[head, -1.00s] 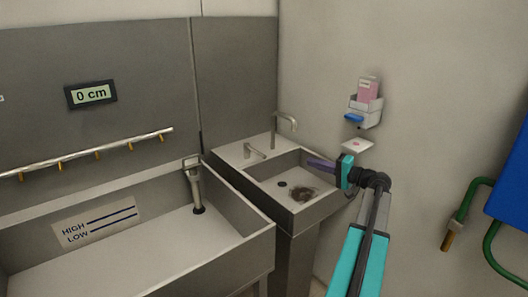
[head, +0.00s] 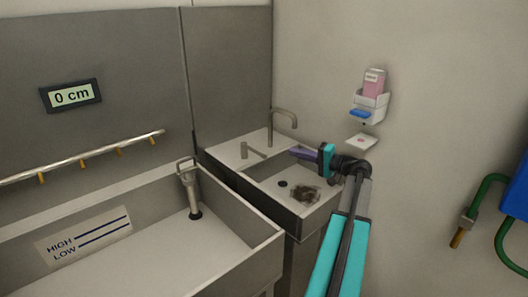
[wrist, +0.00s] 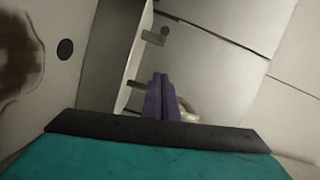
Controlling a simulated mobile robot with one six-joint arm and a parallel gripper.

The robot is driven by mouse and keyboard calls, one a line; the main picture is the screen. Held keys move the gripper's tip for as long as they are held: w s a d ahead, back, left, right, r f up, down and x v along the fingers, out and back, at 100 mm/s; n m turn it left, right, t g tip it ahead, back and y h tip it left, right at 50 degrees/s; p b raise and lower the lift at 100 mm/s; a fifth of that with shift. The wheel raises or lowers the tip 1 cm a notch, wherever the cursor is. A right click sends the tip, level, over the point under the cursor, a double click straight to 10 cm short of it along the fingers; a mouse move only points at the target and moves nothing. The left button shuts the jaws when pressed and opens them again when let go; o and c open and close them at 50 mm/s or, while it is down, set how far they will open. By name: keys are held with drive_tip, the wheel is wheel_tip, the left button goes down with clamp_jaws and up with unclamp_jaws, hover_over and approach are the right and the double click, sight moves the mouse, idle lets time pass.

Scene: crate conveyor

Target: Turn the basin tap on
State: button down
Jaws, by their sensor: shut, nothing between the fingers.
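The basin (head: 228,155) is a grey metal sink in the corner, with a dark drain and a brown dirty patch inside. Its tap has a curved spout (head: 284,112) at the back and a small lever on a post (head: 252,150) to the left of it. The lever also shows in the wrist view (wrist: 152,38), above the fingertips. My gripper (head: 293,152) reaches over the basin from the right, its purple fingers together and empty. They point left toward the lever, with a gap between. The fingers also show in the wrist view (wrist: 160,77). I see no water running.
A larger trough (head: 262,262) with an upright drain pipe (head: 190,187) adjoins the basin on the left. A dispenser (head: 371,100) hangs on the wall right of the basin.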

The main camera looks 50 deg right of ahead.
drive_tip(key=shift+w, duration=0.15)
drive_tip(key=w+a+p, duration=0.1)
drive_tip(key=w+a, duration=0.1)
drive_tip(key=w, duration=0.3)
drive_tip(key=w+a+f+p, duration=0.1)
drive_tip(key=w+a, duration=0.2)
drive_tip(key=w, duration=0.2)
drive_tip(key=shift+a+f+p, duration=0.15)
drive_tip(key=shift+a+p, duration=0.15)
idle(0.5)
drive_tip(key=shift+s+h+b, duration=0.3)
idle(0.3)
